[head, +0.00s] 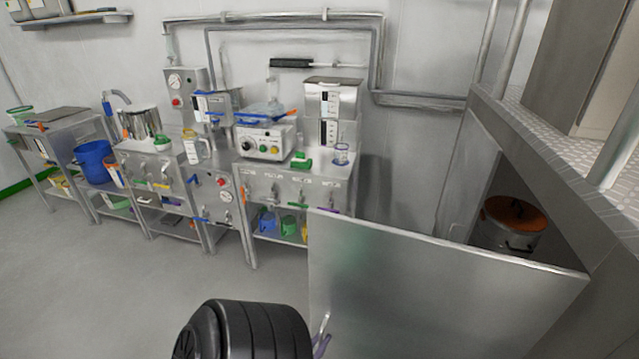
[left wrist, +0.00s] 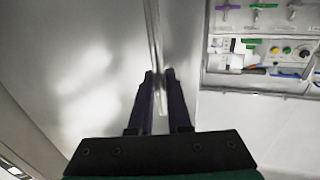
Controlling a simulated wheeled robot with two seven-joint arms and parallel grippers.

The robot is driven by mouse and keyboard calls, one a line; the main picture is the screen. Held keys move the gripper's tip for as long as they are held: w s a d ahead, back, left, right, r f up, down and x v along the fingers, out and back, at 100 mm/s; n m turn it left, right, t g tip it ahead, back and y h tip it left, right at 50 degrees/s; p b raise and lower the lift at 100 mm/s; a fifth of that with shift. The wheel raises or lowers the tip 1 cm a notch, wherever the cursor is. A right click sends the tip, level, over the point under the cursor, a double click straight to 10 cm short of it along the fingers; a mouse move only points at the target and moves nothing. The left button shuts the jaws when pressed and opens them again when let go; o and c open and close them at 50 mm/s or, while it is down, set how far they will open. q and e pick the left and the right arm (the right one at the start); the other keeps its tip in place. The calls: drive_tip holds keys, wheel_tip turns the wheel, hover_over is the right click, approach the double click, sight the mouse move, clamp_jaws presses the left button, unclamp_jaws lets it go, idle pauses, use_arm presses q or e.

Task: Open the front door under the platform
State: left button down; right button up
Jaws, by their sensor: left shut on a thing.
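The front door (head: 430,285) is a flat grey metal panel under the platform (head: 560,170). It stands swung wide open, out into the room, and the dark opening behind it shows at the right. My left gripper (head: 321,345) is at the door's left, free end, low in the head view and partly hidden by my arm. In the left wrist view its dark fingers (left wrist: 157,95) are shut on a thin upright bar (left wrist: 153,45), which looks like the door's handle. My right gripper is not in view.
A steel pot with an orange lid (head: 512,214) stands inside the opening. Steel benches with equipment (head: 265,140) line the back wall, beyond the door. The floor (head: 90,270) at the left is clear.

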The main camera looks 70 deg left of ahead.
use_arm(q)
drive_tip(key=c, duration=0.9)
unclamp_jaws()
drive_tip(key=shift+o, duration=0.2)
drive_tip(key=b+v, duration=0.1)
drive_tip(key=v, duration=0.6)
drive_tip(key=shift+s, duration=0.15)
drive_tip(key=shift+d, duration=0.15)
